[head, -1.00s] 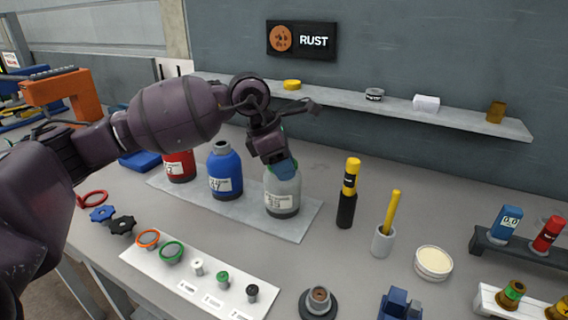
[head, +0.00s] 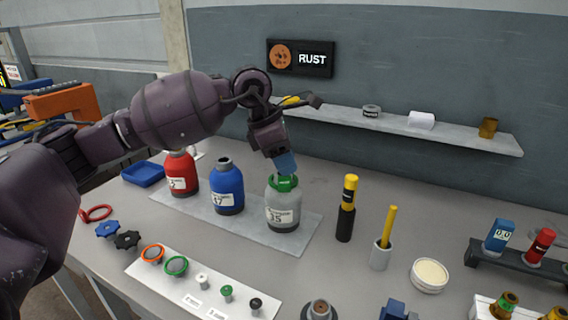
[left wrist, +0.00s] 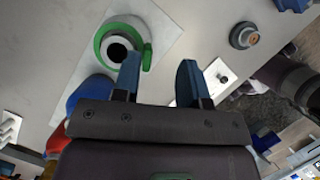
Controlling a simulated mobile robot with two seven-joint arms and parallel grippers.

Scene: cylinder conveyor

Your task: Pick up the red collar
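The red collar (head: 97,213) is a thin ring lying flat at the table's left edge in the head view. I do not make it out in the left wrist view. My left gripper (head: 285,163) is far right of it, just above the grey cylinder (head: 287,212). A green collar (head: 284,183) sits around that cylinder's neck. In the left wrist view my left gripper (left wrist: 159,68) is open with nothing between its fingers. The green collar (left wrist: 104,38) there lies left of the fingers, and its tab is close to one fingertip. My right gripper is not in view.
A blue cylinder (head: 227,187) and a red cylinder (head: 181,172) stand left of the grey one. Two dark and blue handwheels (head: 108,229) lie near the red collar. A white strip (head: 184,287) holds small parts. A marker (head: 347,210) stands to the right.

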